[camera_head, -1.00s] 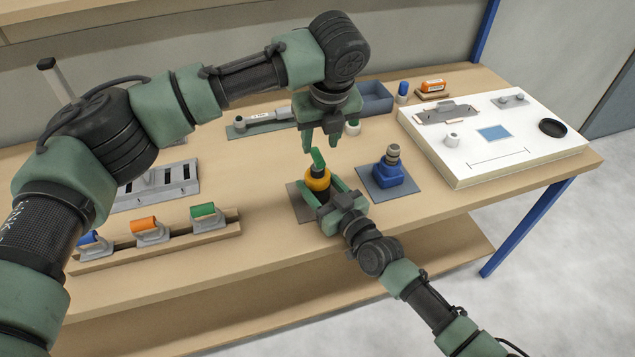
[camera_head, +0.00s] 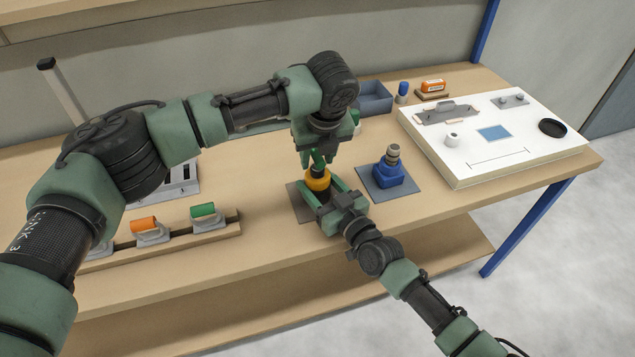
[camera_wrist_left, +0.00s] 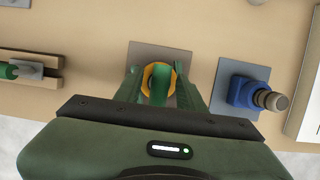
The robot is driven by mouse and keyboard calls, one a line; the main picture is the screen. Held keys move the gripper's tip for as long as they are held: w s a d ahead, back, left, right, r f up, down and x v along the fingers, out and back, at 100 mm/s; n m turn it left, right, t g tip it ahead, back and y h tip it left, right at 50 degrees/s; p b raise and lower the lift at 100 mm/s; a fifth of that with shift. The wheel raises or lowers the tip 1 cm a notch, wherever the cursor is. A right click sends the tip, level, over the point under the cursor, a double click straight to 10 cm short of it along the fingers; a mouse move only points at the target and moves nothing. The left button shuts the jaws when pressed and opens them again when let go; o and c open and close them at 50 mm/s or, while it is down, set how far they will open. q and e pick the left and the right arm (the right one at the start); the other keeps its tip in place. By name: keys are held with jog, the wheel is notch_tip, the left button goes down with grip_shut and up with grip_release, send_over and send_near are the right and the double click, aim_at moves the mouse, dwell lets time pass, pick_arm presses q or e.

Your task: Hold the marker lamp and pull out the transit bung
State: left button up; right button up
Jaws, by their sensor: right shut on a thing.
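The green transit bung (camera_head: 318,160) sticks up from the lamp's top. My left gripper (camera_head: 316,154) points down from above, its fingers around the bung. In the left wrist view the bung (camera_wrist_left: 158,86) and the lamp's yellow rim (camera_wrist_left: 149,72) show between the left fingers (camera_wrist_left: 160,88). Those fingers are apart, with a gap on each side of the bung.
A blue block with a grey knob (camera_head: 389,176) stands on another mat close to the right. A wooden rack (camera_head: 190,238) with coloured-handled tools is at the front left. A white panel (camera_head: 480,160) lies at the right. A blue-grey bin (camera_head: 376,98) is behind.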

pick_arm(q)
grip_shut()
jog(key=shift+r, duration=0.2)
jog(key=shift+r, duration=1.3)
jog(key=shift+r, duration=2.5)
jog(key=s, duration=1.4)
